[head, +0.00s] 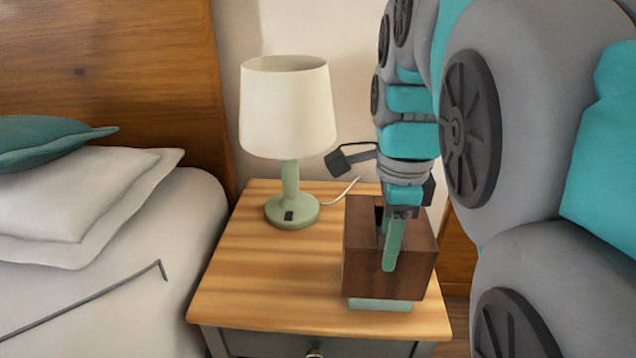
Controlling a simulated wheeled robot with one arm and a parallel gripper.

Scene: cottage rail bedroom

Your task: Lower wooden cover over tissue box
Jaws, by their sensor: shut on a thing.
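The wooden cover (361,262) is a dark brown box with an opening in its top, at the right side of the nightstand in the head view. It looks roughly upright. A pale green strip of the tissue box (380,304) shows below the cover's front lower edge; the rest of the box is hidden. My gripper (391,240) points down and is shut on the cover's front wall. One green finger lies against the outside of that wall; the other finger is hidden, apparently inside the top opening.
The wooden nightstand (262,280) is clear at its left and front. A lamp (289,125) with a white shade and green base stands at the back left, its cord running right. A bed (150,225) with pillows is on the left. The wall is close behind.

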